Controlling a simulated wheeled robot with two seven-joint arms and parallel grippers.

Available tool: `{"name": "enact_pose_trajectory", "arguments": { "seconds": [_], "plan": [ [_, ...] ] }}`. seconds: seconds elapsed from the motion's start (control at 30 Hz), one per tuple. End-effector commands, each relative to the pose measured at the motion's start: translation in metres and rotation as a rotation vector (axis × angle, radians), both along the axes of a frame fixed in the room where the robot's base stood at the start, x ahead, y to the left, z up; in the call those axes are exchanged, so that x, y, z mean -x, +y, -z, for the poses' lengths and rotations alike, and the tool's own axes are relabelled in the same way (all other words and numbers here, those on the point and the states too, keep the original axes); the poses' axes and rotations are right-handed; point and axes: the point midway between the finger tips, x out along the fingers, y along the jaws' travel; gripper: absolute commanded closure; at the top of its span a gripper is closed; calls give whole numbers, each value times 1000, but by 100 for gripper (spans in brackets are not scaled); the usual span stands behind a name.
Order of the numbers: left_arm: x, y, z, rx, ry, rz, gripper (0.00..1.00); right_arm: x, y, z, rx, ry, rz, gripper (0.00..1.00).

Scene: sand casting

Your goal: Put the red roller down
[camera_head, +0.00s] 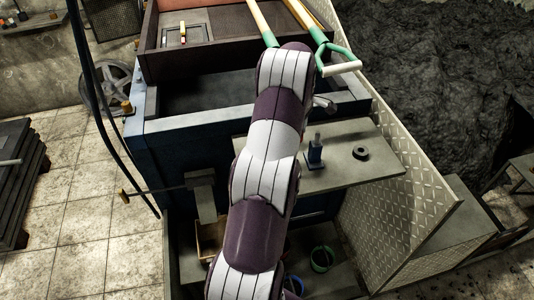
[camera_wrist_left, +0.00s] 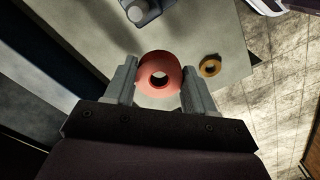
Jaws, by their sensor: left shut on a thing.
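The red roller (camera_wrist_left: 159,60), a short ring with a hole through it, sits between the two grey fingers of my left gripper (camera_wrist_left: 160,78) in the left wrist view. The gripper is shut on it. Behind it is a flat grey shelf (camera_wrist_left: 222,38), which also shows in the head view (camera_head: 345,174). I cannot tell whether the roller touches the shelf. In the head view my purple and white arm hides the roller and most of the gripper. My right gripper is in neither view.
An orange-brown ring (camera_wrist_left: 210,66) lies on the shelf near its corner. In the head view a blue stand (camera_head: 314,152) and a dark ring (camera_head: 361,153) are on the shelf. A patterned metal panel (camera_head: 385,215) borders it on the right.

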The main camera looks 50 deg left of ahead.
Motion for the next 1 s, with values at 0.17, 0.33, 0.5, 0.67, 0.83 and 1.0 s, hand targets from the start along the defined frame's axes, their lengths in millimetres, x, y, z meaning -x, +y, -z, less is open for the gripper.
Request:
{"name": "enact_pose_trajectory", "arguments": {
  "seconds": [0.17, 0.33, 0.5, 0.67, 0.83, 1.0],
  "plan": [
    [22, 50, 28, 3, 3, -4, 76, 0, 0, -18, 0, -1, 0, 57],
    [34, 83, 50, 0, 1, 0, 76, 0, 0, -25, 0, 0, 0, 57],
    [38, 91, 69, 3, 3, 3, 76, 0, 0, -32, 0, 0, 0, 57],
    [38, 91, 94, 1, 1, 3, 76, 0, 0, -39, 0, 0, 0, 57],
    [37, 91, 98, 0, 0, 3, 76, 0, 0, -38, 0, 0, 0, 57],
    [37, 91, 102, 0, 0, 3, 76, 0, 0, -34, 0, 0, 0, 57]
  ]
}}
